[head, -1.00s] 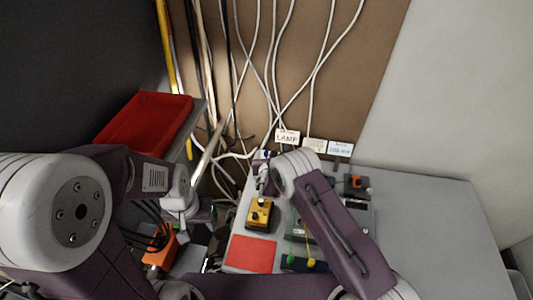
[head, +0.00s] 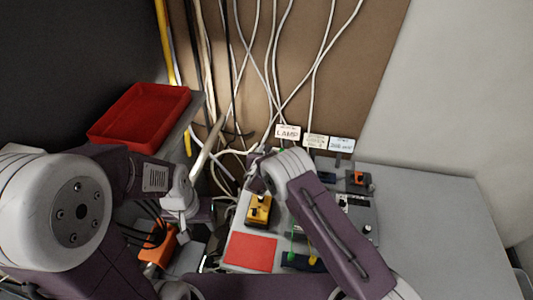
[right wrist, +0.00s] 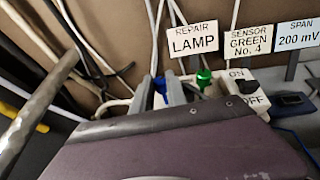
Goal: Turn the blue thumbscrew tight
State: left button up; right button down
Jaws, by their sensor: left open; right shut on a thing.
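The blue thumbscrew (right wrist: 160,86) shows as a small patch of blue between the fingers of my right gripper in the right wrist view. My right gripper (right wrist: 160,92) is shut on it; the fingers hide most of it. In the head view my right gripper (head: 256,182) is at the back left of the grey table, largely covered by its own wrist, and the thumbscrew cannot be made out. My left gripper (head: 184,228) is open, left of the table and away from the thumbscrew.
A green knob (right wrist: 204,78) and an ON/OFF switch box (right wrist: 240,92) stand close to the right of my right gripper. A yellow box (head: 259,210) and red mat (head: 251,252) lie in front. Label signs (head: 288,132) stand behind. The table's right side (head: 435,220) is clear.

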jog(key=m+h+b, duration=0.2)
jog(key=b, duration=0.1)
jog(key=m+h+b, duration=0.1)
jog(key=shift+a+f+g, duration=0.25)
jog(key=shift+a+g, duration=0.1)
jog(key=shift+g, duration=0.05)
jog(key=shift+w+r+m+h+b, duration=0.1)
jog(key=shift+r+m+h+b, duration=0.1)
jog(key=shift+m+h+b, duration=0.55)
jog(key=shift+g, duration=0.3)
jog(key=shift+r, duration=0.1)
jog(key=c, duration=1.3)
grip_release()
